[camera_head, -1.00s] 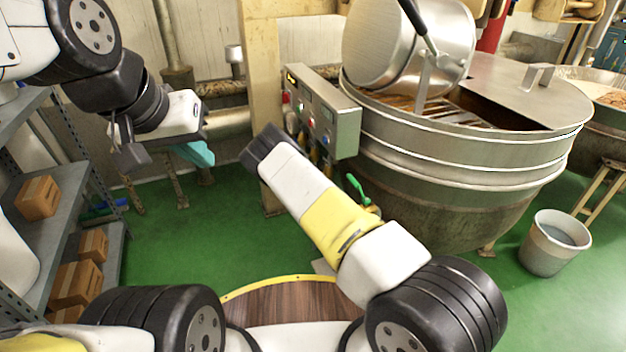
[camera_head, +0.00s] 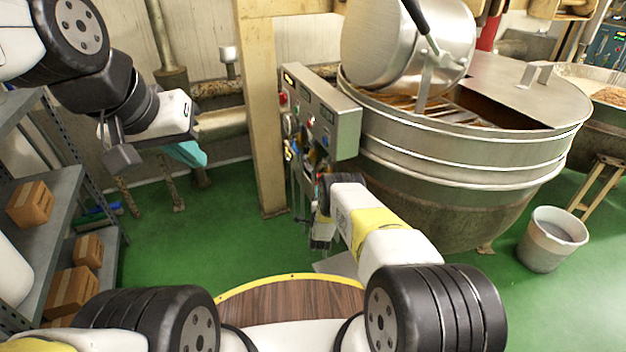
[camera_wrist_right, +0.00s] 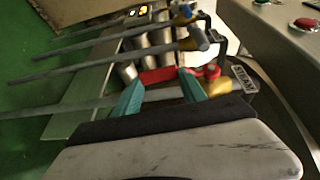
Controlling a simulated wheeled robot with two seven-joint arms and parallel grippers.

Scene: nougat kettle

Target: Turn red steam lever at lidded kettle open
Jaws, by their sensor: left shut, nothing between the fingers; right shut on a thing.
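The red steam lever (camera_wrist_right: 160,76) shows in the right wrist view beside a dark "STEAM" plate (camera_wrist_right: 243,78). My right gripper (camera_wrist_right: 163,92) has its teal fingers around the lever, shut on it. In the head view my right forearm reaches to the valves under the control box, and the lever cannot be made out there. The lidded kettle (camera_head: 470,165) is a large steel vessel, its lid (camera_head: 510,85) partly covering the top. My left gripper (camera_head: 188,153) hangs at upper left, teal fingers shut and empty, away from the kettle.
A control box (camera_head: 322,112) with buttons stands left of the kettle by a beige post (camera_head: 262,130). Several pipes run near my right gripper. A shelf with cardboard boxes (camera_head: 72,292) is at left. A grey bucket (camera_head: 553,240) stands at right. Green floor is clear in the middle.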

